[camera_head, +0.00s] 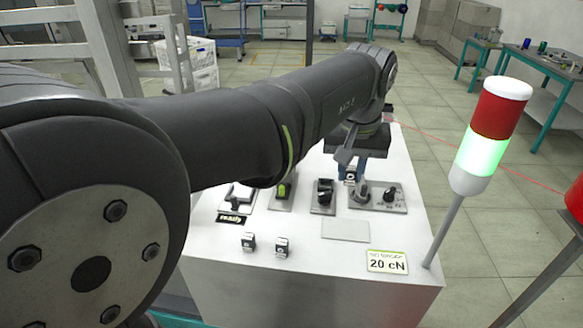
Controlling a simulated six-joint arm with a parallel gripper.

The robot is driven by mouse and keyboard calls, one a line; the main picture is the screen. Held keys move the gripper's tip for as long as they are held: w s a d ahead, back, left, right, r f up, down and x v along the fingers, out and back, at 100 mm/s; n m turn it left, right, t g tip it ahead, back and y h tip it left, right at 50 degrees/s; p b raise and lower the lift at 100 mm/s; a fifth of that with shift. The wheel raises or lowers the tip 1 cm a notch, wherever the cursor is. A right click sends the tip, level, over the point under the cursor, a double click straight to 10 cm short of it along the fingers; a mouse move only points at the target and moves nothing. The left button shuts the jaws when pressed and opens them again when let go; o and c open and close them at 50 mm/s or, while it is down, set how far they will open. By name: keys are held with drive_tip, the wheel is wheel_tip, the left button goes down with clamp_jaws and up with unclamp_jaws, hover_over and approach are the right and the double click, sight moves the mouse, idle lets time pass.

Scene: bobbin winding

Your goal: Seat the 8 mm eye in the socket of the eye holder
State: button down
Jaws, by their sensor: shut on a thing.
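My gripper (351,172) hangs over the back right of the white cabinet top, its fingers pointing down. It is shut on a small dark piece with a pale face (350,179), which looks like the 8 mm eye; its size marking is too small to read. The piece is just above and slightly left of a grey round fitting (361,192) on a metal plate (377,206), which looks like the eye holder. I cannot tell whether the piece touches it. The socket itself is not clearly visible.
Two small dark blocks with pale labels (248,241) (282,246) stand at the front. Other plates carry a green-topped switch (284,189) and a black device (324,194). A bare grey pad (345,230) and a "20 cN" sign (387,262) lie right. A green-lit signal tower (482,155) rises at the right.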

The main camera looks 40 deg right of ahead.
drive_tip(key=shift+w+d+f, duration=0.65)
drive_tip(key=shift+w+f, duration=0.55)
drive_tip(key=shift+w, duration=0.35)
drive_tip(key=shift+w+d+f, duration=0.7)
drive_tip(key=shift+w+f, duration=0.45)
drive_tip(key=shift+w, duration=0.35)
drive_tip(key=shift+w+d+f, duration=0.65)
drive_tip(key=shift+w+f, duration=0.55)
drive_tip(key=shift+w, duration=0.35)
drive_tip(key=shift+f, duration=0.75)
